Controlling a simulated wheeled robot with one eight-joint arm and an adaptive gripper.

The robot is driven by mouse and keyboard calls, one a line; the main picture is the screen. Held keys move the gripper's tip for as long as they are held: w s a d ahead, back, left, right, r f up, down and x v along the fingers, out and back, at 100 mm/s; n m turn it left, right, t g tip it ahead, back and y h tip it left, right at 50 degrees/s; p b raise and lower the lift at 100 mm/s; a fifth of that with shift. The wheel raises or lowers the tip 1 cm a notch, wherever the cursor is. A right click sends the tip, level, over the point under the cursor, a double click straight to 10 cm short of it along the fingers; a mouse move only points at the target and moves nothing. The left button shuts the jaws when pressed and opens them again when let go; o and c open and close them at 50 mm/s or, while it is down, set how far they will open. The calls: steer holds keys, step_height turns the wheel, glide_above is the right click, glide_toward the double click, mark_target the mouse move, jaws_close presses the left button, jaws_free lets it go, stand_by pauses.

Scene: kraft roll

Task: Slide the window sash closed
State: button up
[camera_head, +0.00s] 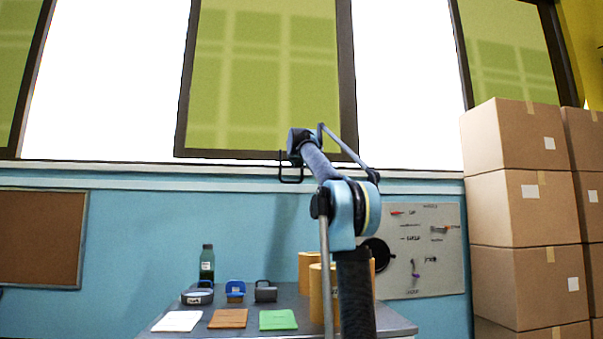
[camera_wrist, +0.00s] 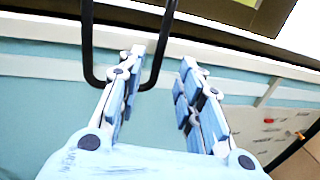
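The window sash (camera_head: 262,75) is a dark-framed green pane in the middle of the head view, with bright open gaps on its left and right. A black U-shaped handle (camera_head: 291,182) hangs at its lower edge, and the handle also shows in the wrist view (camera_wrist: 87,40). My gripper (camera_wrist: 161,57) is open. In the wrist view the handle's right bar lies between the two fingers, and the left finger overlaps the handle's loop. I see no clear contact. In the head view my arm hides the fingers.
A table (camera_head: 245,327) below the window holds a green bottle (camera_head: 207,263), small bins, coloured pads and brown rolls (camera_head: 316,292). Stacked cardboard boxes (camera_head: 520,210) stand at the right. A tool board (camera_head: 425,250) and a cork board (camera_head: 40,238) are on the blue wall.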

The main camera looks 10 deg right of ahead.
glide_above(302, 178)
steer(key=shift+w, duration=0.45)
stand_by(0.4)
jaws_close()
